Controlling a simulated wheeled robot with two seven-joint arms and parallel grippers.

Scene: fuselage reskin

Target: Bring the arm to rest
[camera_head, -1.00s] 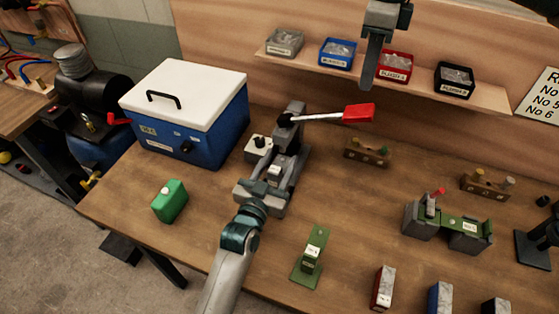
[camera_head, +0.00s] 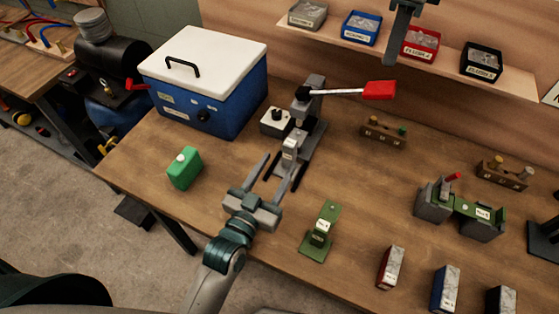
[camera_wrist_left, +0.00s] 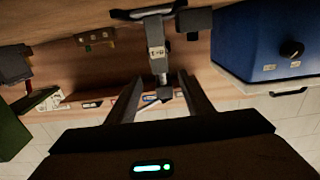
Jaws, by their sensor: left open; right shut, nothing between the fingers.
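My left gripper (camera_head: 284,163) is open and empty. Its two fingers point at the grey bench press (camera_head: 313,130) with the red-handled lever (camera_head: 378,90); I cannot tell whether they touch it. In the left wrist view, the open fingers (camera_wrist_left: 162,80) stand on either side of the press's labelled front part (camera_wrist_left: 155,38). My right gripper (camera_head: 402,25) hangs at the top of the head view, shut and empty, in front of the shelf. Its upper part is cut off by the frame edge.
A blue cooler box (camera_head: 205,95) stands left of the press, with a green canister (camera_head: 184,168) before it. A green bracket stand (camera_head: 319,235) is close right of my left arm. Several bins sit on the shelf (camera_head: 440,55). Bare tabletop (camera_head: 225,170) lies left of my left gripper.

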